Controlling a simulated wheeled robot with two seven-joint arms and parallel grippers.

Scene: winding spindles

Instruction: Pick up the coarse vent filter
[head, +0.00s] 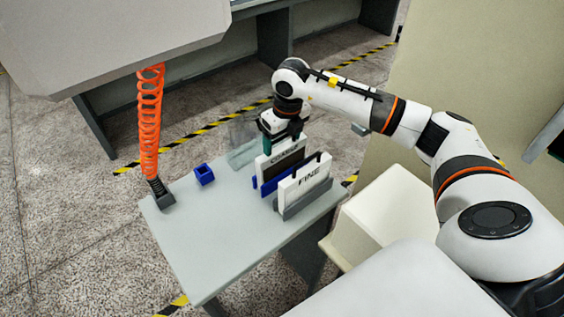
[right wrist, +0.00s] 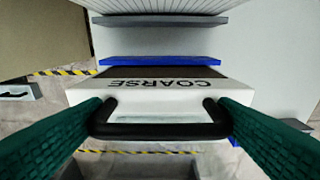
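The coarse vent filter (head: 282,155) is a white panel marked COARSE with a dark lower part. It stands upright by a blue holder (head: 277,180) on the grey table. My right gripper (head: 281,138) is above its top edge, pointing down. In the right wrist view the filter (right wrist: 160,88) shows its black handle (right wrist: 160,130) between my two green fingers, which are wide apart, one at each end of the handle. Whether they touch the handle is unclear. My left gripper is not in view.
A white panel marked FINE (head: 304,182) stands in a grey holder (head: 307,202) in front. A small blue block (head: 204,174) and an orange coiled hose (head: 150,115) are on the left. A clear bin (head: 242,140) is behind. The table's front left (head: 215,225) is free.

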